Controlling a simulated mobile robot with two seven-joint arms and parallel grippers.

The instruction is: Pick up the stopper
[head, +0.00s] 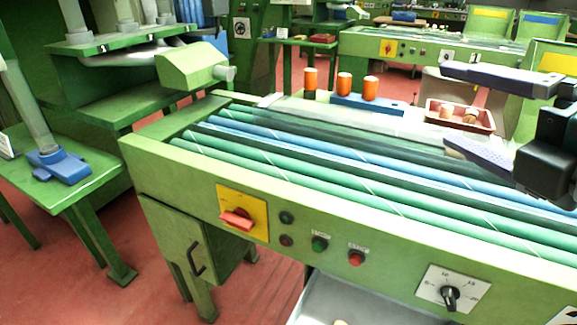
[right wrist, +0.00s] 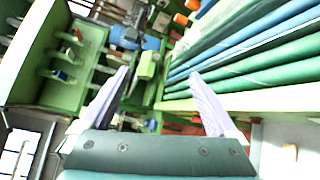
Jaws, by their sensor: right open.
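Tan cork stoppers (head: 446,111) lie in a small reddish tray (head: 487,124) at the far right side of the machine in the head view. A small tan piece (head: 340,322), perhaps another stopper, shows at the bottom edge in a pale tray below the machine front. A similar tan piece (right wrist: 290,152) is at the lower right of the right wrist view. My right gripper (head: 445,104) comes in from the right with its fingers wide apart, above the rollers. In the right wrist view, nothing is held between its fingers (right wrist: 160,74). My left gripper is out of view.
Green and blue rollers (head: 330,165) run along the green machine. Orange-topped cylinders (head: 344,84) stand by a blue block (head: 368,105) at the back. The pale tray (head: 345,300) sits below the front panel, which carries a red switch (head: 237,219) and a dial (head: 450,297).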

